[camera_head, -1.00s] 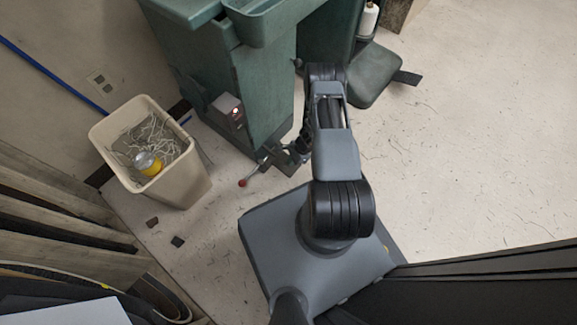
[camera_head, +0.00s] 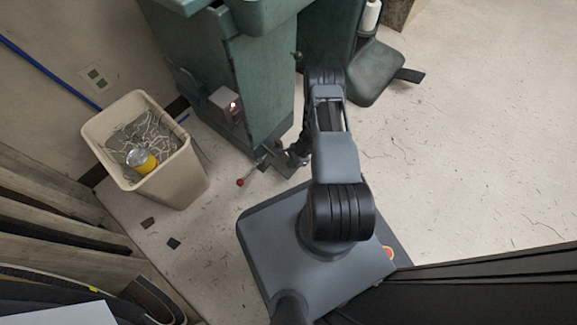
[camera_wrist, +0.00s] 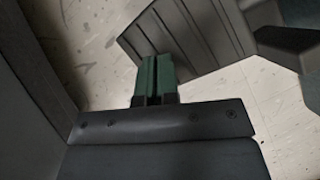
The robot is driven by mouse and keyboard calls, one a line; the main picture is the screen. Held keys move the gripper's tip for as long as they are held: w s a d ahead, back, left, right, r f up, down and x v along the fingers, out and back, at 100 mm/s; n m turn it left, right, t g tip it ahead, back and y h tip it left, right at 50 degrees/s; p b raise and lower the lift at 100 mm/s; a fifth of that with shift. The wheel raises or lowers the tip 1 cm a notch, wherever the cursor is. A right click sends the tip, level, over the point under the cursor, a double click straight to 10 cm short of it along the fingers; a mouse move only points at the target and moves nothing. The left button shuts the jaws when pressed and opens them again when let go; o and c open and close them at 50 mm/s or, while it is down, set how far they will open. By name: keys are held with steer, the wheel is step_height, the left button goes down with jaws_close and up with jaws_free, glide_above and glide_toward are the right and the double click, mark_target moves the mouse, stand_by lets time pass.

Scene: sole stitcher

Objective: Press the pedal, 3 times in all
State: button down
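The pedal is a dark grey ribbed plate (camera_wrist: 190,38) in the wrist view, just beyond my fingertips. My gripper (camera_wrist: 155,62) has two green fingers side by side, shut with only a thin dark line between them and nothing held. The fingertips overlap the pedal's near edge in the picture; I cannot tell whether they touch it. In the head view my forearm hides most of the gripper and the pedal area, low beside the green machine (camera_head: 262,85).
A lever with a red ball (camera_head: 240,182) sticks out at the machine's foot. A beige bin (camera_head: 180,182) with scraps and a yellow can (camera_head: 141,160) stands to the left. Boards (camera_head: 60,225) lean at lower left. The floor (camera_head: 470,150) on the right is clear.

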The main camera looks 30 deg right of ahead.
steer(key=shift+s+d+r, duration=0.1)
steer(key=shift+d+r, duration=0.15)
steer(key=shift+d, duration=0.55)
steer(key=shift+d+r, duration=0.2)
steer(key=shift+d, duration=0.55)
steer(key=p+v, duration=0.6)
steer(key=v, duration=0.7)
steer(key=shift+r, duration=0.4)
steer(key=shift+d, duration=0.1)
